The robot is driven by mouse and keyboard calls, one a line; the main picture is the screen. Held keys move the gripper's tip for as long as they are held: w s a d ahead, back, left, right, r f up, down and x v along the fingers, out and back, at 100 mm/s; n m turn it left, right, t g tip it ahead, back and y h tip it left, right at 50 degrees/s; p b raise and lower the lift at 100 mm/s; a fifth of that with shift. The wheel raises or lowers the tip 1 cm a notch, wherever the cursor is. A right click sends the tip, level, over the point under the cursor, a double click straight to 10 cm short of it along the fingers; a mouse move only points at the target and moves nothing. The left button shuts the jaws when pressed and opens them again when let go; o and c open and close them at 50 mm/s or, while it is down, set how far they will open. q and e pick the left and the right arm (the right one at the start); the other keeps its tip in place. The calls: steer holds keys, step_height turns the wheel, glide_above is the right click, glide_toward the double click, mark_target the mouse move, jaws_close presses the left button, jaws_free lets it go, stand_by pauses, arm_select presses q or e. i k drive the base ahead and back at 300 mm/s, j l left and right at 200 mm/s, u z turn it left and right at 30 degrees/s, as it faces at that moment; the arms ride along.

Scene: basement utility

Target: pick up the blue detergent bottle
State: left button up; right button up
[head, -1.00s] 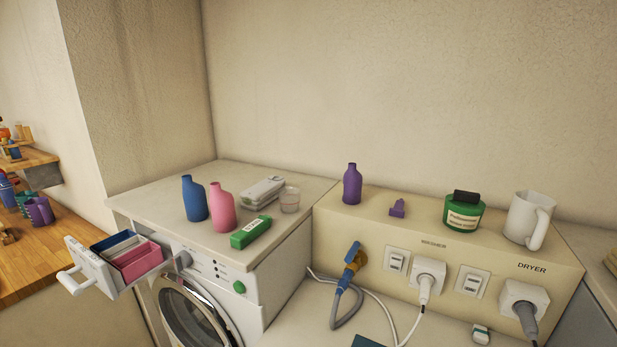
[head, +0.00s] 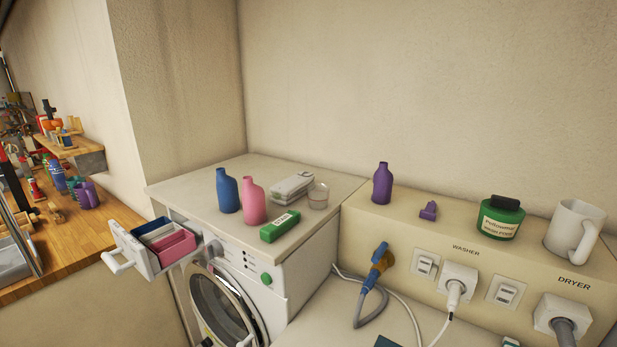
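The blue detergent bottle (head: 227,190) stands upright on the top of the washing machine (head: 190,198), at the left of a pink bottle (head: 253,202). The two bottles stand close together, and the pink one slightly overlaps the blue one's right edge. The blue bottle has a narrow neck and sloped shoulder. Neither of my grippers shows in the head view.
A green box (head: 280,227), a grey-white case (head: 292,187) and a clear cup (head: 318,196) sit right of the bottles. The detergent drawer (head: 150,250) is pulled out at the front left. A ledge with sockets (head: 400,225) holds a purple bottle (head: 382,183), green jar (head: 502,218) and white mug (head: 573,230).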

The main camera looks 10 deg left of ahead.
mark_target(228, 194)
steer(key=j+u, duration=0.35)
steer(key=i+j+u, duration=0.15)
steer(key=u, duration=0.2)
steer(key=i+j+u, duration=0.15)
steer(key=j+u, duration=0.2)
